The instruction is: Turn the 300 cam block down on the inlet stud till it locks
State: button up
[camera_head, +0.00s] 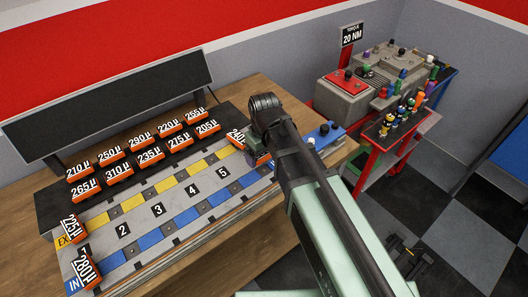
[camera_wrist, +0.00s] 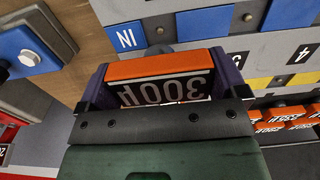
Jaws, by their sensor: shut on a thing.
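My gripper (camera_wrist: 168,88) is shut on the orange-edged 300 cam block (camera_wrist: 165,68), with a purple finger at each end of it. Its white 300µ label reads upside down in the wrist view. The block is over the blue IN row of the grey board (camera_wrist: 190,25). A round grey stud (camera_wrist: 160,49) shows just beyond its edge; I cannot tell whether the block sits on a stud or is above one. In the head view my gripper (camera_head: 258,162) is at the board's right end, and my arm mostly hides the block.
Several labelled orange blocks (camera_head: 118,172) stand on a black rack along the board's back. A 225 block (camera_head: 72,227) and a 280 block (camera_head: 85,272) are at station 1. A blue fixture (camera_head: 325,133) lies right of the board. A red cart (camera_head: 378,160) stands beyond the bench.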

aim_at(264, 171)
notch_tip(264, 171, down, 6)
jog(key=b, duration=0.5)
jog(key=m, duration=0.3)
jog(key=shift+r+m, duration=0.2)
jog(key=shift+m, duration=0.2)
jog(key=shift+c, duration=0.4)
jog(key=m, duration=1.2)
jog(key=o, duration=0.7)
jog(key=shift+o, duration=0.2)
notch_tip(264, 171, up, 18)
jog(key=p, duration=1.8)
jog(key=shift+f, duration=0.1)
